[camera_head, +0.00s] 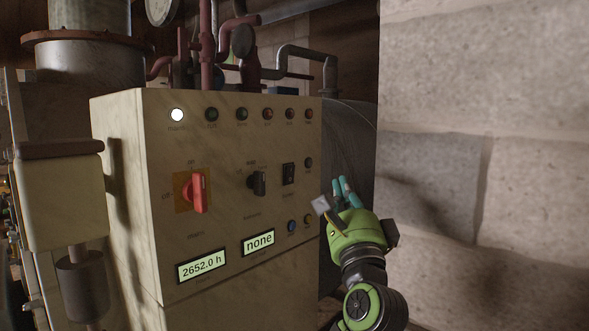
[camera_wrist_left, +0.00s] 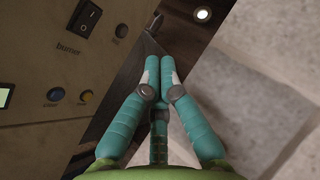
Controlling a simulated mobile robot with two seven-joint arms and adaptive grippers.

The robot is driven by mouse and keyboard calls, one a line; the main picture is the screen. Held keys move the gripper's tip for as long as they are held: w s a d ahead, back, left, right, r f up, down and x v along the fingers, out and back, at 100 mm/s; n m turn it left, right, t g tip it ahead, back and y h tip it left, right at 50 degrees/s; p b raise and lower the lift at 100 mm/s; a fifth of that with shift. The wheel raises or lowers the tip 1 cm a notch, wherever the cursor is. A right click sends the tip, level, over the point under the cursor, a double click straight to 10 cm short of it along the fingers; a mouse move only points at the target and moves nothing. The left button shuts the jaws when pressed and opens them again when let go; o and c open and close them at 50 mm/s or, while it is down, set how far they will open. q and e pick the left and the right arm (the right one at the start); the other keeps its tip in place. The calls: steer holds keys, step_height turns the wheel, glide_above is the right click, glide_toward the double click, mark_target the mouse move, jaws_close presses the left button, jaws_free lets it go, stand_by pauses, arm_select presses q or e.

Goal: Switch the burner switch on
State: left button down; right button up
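The burner switch (camera_head: 288,174) is a small black rocker on the right part of the pale control panel (camera_head: 225,150). In the left wrist view the rocker (camera_wrist_left: 87,17) is at the upper left, above its "burner" label, with white marks on its face. I cannot tell surely which way it is tipped. My left gripper (camera_head: 343,186) is to the right of the switch, beside the panel's right edge and apart from the switch. In the left wrist view its teal fingertips (camera_wrist_left: 160,66) are together with nothing between them. My right gripper is not in view.
The panel also carries a red rotary switch (camera_head: 200,193), a black selector knob (camera_head: 258,183), a lit white lamp (camera_head: 177,115), and a display reading "none" (camera_head: 258,242). Pipes (camera_head: 240,45) rise behind the cabinet. A stone wall (camera_head: 490,150) stands at the right.

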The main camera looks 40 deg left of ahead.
arm_select(q)
steer(key=shift+w+a+r+p, duration=0.1)
steer(key=shift+a+r+p, duration=0.05)
steer(key=shift+a, duration=1.3)
steer(key=shift+w+a+r+p, duration=0.1)
steer(key=shift+w+a+r, duration=0.1)
steer(key=shift+a, duration=1.25)
steer(key=shift+w+a+r+p, duration=0.1)
steer(key=shift+a+r+p, duration=0.05)
steer(key=shift+a, duration=1.3)
steer(key=shift+a+r, duration=0.1)
steer(key=shift+a, duration=0.05)
steer(key=shift+a, duration=0.3)
steer(key=shift+a, duration=0.3)
steer(key=shift+d, duration=0.2)
steer(key=shift+d, duration=0.6)
steer(key=shift+s+d+f, duration=0.15)
steer(key=shift+d+f, duration=0.05)
steer(key=shift+d, duration=1.05)
steer(key=shift+s+d+f, duration=0.1)
steer(key=shift+d+f, duration=0.1)
steer(key=shift+d, duration=1)
